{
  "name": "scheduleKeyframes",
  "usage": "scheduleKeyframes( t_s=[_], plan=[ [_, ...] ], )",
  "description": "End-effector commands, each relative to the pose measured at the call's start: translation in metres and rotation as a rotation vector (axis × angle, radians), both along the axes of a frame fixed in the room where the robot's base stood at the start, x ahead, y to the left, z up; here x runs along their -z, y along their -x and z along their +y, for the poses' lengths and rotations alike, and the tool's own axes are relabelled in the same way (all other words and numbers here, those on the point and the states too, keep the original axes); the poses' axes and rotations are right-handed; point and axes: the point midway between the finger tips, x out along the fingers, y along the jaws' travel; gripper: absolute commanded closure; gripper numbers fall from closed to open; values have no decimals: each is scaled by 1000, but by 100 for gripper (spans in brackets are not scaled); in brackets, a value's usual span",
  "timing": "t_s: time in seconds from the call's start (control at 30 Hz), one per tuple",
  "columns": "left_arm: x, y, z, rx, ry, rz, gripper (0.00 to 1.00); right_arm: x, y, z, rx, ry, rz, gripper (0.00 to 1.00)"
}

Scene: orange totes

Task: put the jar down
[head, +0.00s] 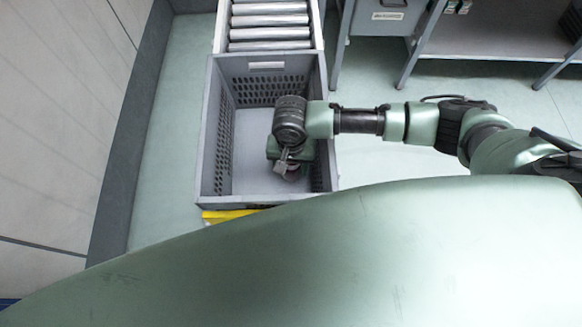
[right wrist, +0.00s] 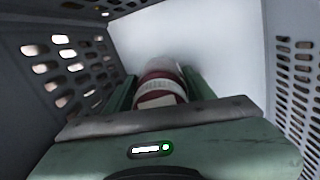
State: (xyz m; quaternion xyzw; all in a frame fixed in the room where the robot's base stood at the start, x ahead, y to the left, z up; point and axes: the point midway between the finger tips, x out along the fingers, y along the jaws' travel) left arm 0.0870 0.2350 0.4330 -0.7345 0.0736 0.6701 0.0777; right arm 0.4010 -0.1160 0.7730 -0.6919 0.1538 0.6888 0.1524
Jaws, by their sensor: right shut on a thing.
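The jar (right wrist: 160,88), with a dark red and white label, is between the green fingers of my right gripper (right wrist: 158,92) in the right wrist view. The right gripper is shut on it. In the head view the right gripper (head: 291,168) reaches down inside a grey crate (head: 212,165), towards its front right part. I cannot tell whether the jar touches the crate floor. My left gripper is not in view.
The crate has perforated walls, and its visible floor is bare. A roller conveyor (head: 269,20) adjoins its far end. A yellow strip (head: 228,215) shows at its near edge. A metal shelf (head: 490,40) stands at the back right, and a pale wall is on the left.

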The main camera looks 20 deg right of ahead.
Motion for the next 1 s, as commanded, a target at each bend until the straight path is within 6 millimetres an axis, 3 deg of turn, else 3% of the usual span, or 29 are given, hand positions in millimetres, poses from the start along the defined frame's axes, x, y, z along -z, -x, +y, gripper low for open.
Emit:
scheduleKeyframes(
  t_s=[0.17, 0.5, 0.53, 0.6, 1.0],
  plan=[
    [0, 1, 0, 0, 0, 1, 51, 19, -1, 1, -1, -1, -3, 100],
    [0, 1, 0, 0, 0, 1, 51, 22, 0, 1, 0, -1, -2, 100],
    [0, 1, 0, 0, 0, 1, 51, 22, 0, 0, -1, 0, -1, 38],
    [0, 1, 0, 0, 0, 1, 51, 22, 0, 0, -1, 0, -1, 25],
    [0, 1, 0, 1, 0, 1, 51, 14, 0, 1, -1, -1, -2, 25]
  ],
)
